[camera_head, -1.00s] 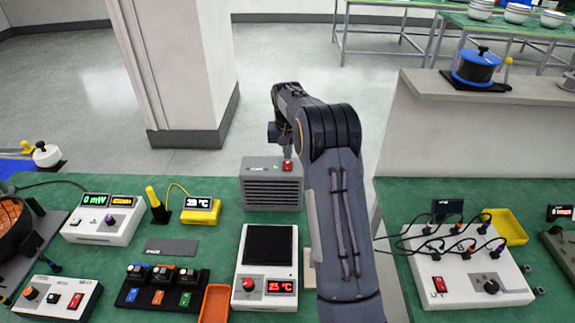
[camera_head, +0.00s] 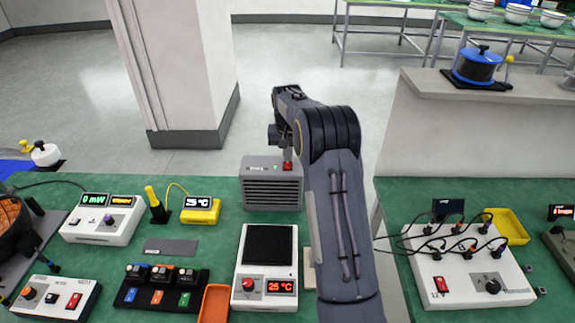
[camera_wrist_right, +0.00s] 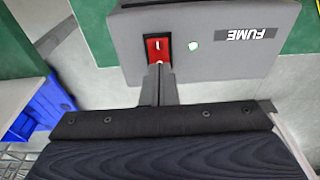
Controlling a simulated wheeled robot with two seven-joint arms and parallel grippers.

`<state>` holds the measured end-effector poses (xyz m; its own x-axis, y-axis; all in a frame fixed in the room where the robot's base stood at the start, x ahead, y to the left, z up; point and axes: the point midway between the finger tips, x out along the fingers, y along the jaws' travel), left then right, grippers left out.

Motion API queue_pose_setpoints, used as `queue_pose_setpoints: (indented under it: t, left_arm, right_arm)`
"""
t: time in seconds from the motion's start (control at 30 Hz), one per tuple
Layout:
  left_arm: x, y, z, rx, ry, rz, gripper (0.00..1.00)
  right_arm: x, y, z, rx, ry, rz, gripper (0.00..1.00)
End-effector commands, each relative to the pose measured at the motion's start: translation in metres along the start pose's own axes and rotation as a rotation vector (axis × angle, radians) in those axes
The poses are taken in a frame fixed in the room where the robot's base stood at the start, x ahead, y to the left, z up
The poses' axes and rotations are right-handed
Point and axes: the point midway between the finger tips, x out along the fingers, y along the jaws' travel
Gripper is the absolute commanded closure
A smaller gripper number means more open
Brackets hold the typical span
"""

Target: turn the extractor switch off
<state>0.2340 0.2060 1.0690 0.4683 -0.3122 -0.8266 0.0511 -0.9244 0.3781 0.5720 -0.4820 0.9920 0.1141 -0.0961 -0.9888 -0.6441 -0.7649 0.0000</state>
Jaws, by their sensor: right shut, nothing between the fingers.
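The extractor (camera_head: 272,190) is a grey box with a slatted front, standing at the back edge of the green bench. Its red rocker switch (camera_head: 287,166) is on the top, beside a small green light. In the right wrist view the red switch (camera_wrist_right: 155,44) sits in a dark frame, with the pale light (camera_wrist_right: 194,45) and a FUME label to its right. My right gripper (camera_wrist_right: 159,66) is shut and empty, its tips at the switch's near edge. In the head view the right gripper (camera_head: 287,157) points down at the switch and partly covers it. Contact is hard to tell. My left gripper is out of view.
A white hotplate unit (camera_head: 265,295) with a dark top stands in front of the extractor. A yellow display unit (camera_head: 200,210) is to the left. A white box with black cables (camera_head: 465,290) is on the right bench, across a gap.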

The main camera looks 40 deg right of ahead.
Motion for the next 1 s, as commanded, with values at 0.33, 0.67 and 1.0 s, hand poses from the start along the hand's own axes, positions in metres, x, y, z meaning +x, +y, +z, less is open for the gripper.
queue_pose_setpoints:
  t: [0.33, 0.67, 1.0]
  left_arm:
    - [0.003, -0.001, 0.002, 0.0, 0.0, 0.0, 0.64]
    - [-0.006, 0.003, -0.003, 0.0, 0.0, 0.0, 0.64]
    - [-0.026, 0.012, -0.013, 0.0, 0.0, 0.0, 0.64]
  right_arm:
    - [0.006, 0.0, 0.001, 0.0, -0.001, 0.0, 1.0]
    - [-0.005, 0.0, -0.001, 0.0, -0.001, 0.0, 1.0]
    - [-0.034, 0.0, -0.005, 0.0, 0.0, 0.0, 1.0]
